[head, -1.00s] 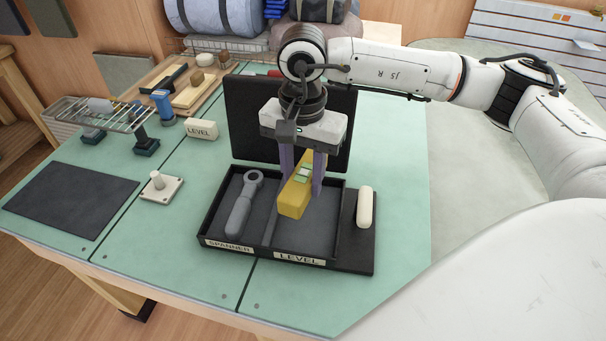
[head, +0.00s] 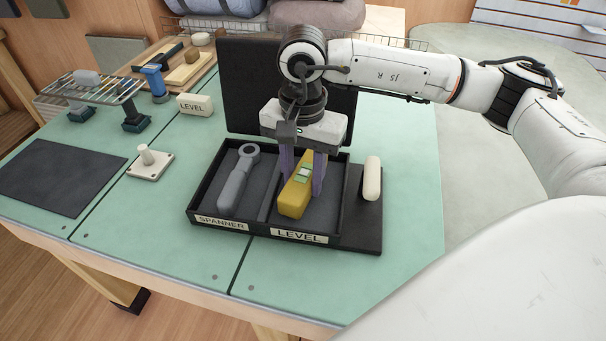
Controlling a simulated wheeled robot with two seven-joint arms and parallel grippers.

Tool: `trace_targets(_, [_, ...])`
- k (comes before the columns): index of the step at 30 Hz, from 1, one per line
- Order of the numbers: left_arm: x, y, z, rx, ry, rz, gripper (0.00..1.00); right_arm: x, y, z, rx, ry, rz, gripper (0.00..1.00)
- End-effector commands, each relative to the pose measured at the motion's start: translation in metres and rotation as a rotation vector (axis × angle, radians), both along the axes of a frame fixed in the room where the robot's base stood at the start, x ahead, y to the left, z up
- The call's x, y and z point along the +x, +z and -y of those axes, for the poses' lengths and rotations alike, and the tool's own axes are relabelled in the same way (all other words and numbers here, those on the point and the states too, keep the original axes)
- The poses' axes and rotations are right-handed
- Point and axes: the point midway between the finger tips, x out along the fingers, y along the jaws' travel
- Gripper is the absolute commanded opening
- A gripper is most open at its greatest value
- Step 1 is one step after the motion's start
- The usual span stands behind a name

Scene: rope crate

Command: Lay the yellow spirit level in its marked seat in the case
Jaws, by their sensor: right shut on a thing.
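The yellow spirit level (head: 294,199) is in the right compartment of the black case (head: 345,225), the one with the LEVEL label (head: 298,236). My right gripper (head: 304,184) is shut on it from above, with a purple finger on each side. The level points lengthwise into the compartment, slightly turned. I cannot tell whether its underside touches the floor of the seat. A grey spanner (head: 238,180) lies in the left compartment above the SPANNER label (head: 221,223). My left gripper is not in view.
The open black lid (head: 245,85) stands behind the case. A white rounded block (head: 372,178) sits on the ledge at right.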

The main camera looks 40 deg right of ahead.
Motion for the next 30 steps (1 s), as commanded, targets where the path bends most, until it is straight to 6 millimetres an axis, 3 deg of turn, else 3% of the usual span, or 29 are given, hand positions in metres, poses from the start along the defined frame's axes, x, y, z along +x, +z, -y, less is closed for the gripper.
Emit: trace_targets(30, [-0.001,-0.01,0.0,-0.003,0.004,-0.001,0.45,0.0,-0.013,0.0,0.001,0.0,0.001,0.03])
